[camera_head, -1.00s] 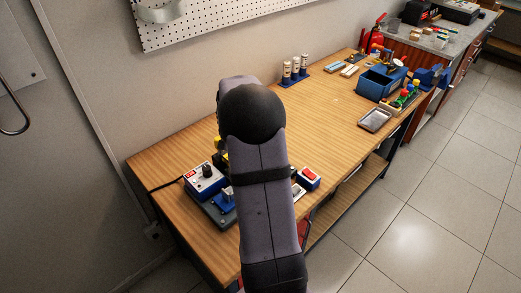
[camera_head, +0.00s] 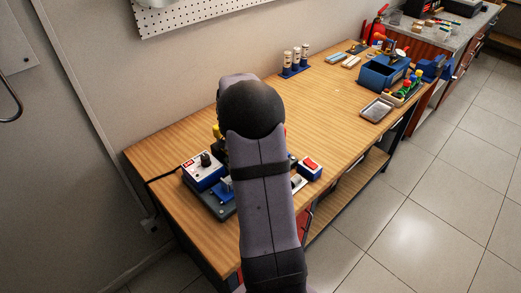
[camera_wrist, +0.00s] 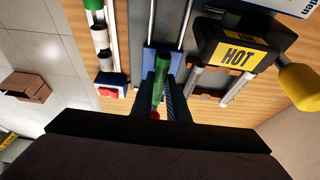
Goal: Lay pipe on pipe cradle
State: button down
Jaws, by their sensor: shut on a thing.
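In the wrist view a green pipe (camera_wrist: 161,78) stands out between the fingers of my gripper (camera_wrist: 160,92), which is shut on it. A red bit shows at the pipe's near end. A blue block (camera_wrist: 149,57), which looks like the pipe cradle, lies behind the pipe between two pale rails. I cannot tell whether the pipe touches it. In the head view my own arm hides the gripper and the pipe. A small blue part (camera_head: 226,187) shows on the dark base just left of my arm.
A black heater marked HOT (camera_wrist: 238,54) with a yellow knob (camera_wrist: 300,85) is close right of my gripper. A box with a red switch (camera_head: 309,167) and a control box with a black knob (camera_head: 203,168) flank the dark base. The bench's middle is clear.

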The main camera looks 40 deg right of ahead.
jog(key=c, duration=1.6)
grip_release()
jog(key=shift+c, duration=0.2)
jog(key=shift+b+v, duration=1.15)
jog(key=shift+v, duration=2.55)
